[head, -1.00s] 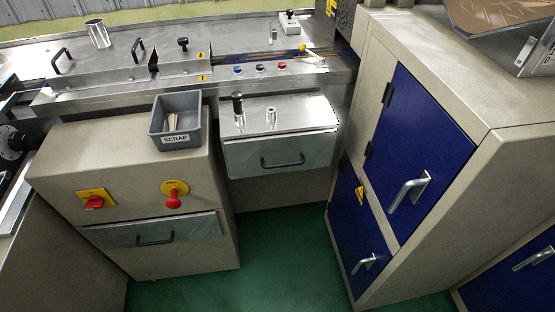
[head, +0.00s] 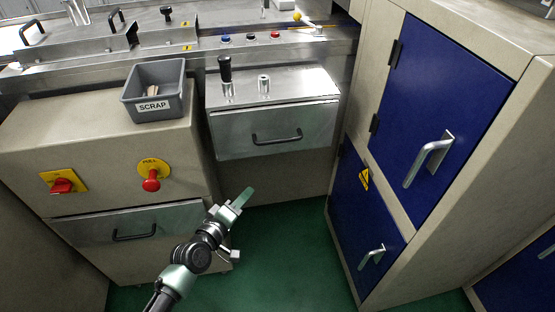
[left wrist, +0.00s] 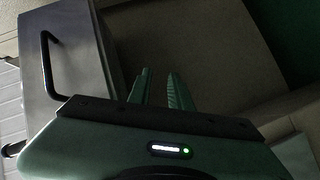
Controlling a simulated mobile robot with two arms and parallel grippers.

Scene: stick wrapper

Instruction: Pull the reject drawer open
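Two metal drawer fronts show in the head view, and no label tells which is the reject drawer. One drawer (head: 230,143) is under the metal top at centre, with a black bar handle (head: 277,137). The other drawer (head: 75,230) is low on the left cabinet, with a similar handle (head: 134,234). Both look shut. My left gripper (head: 246,196) is in front of and below the centre drawer, right of the low one, touching neither handle. In the left wrist view its fingers (left wrist: 160,88) are slightly apart and empty; a metal front with a black handle (left wrist: 48,62) is upper left. My right gripper is out of view.
A grey SCRAP bin (head: 155,90) stands on the left cabinet, above a red rotary switch (head: 62,186) and a red button (head: 151,181). A blue-doored cabinet (head: 440,120) with protruding handles stands right. Green floor (head: 290,250) is clear between.

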